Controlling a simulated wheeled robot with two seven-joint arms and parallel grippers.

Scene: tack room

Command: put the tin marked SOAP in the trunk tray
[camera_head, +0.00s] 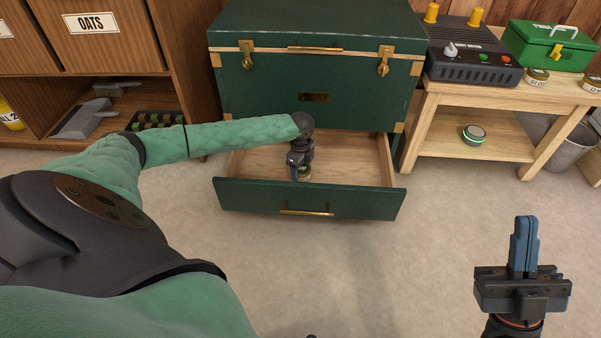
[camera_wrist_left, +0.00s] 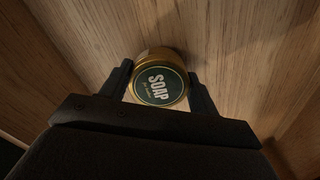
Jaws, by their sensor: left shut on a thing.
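The SOAP tin (camera_wrist_left: 158,84) is a small round tin with a gold rim and a dark green lid lettered SOAP. My left gripper (camera_wrist_left: 161,85) is shut on it, one finger on each side. In the head view my left gripper (camera_head: 300,172) reaches down inside the open trunk tray (camera_head: 345,165), the wooden-floored drawer of the green trunk (camera_head: 330,90). A bit of the tin (camera_head: 305,174) shows beside the fingers, close above or on the tray floor; I cannot tell which. My right gripper (camera_head: 524,245) is at the lower right, fingers together, with nothing visible between them.
A wooden bench (camera_head: 475,100) stands right of the trunk, holding a black device (camera_head: 475,65), a green box (camera_head: 550,45) and other round tins (camera_head: 536,76). A round device (camera_head: 473,133) sits on its lower shelf. A wooden cabinet (camera_head: 185,60) stands left. The tray's right half is empty.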

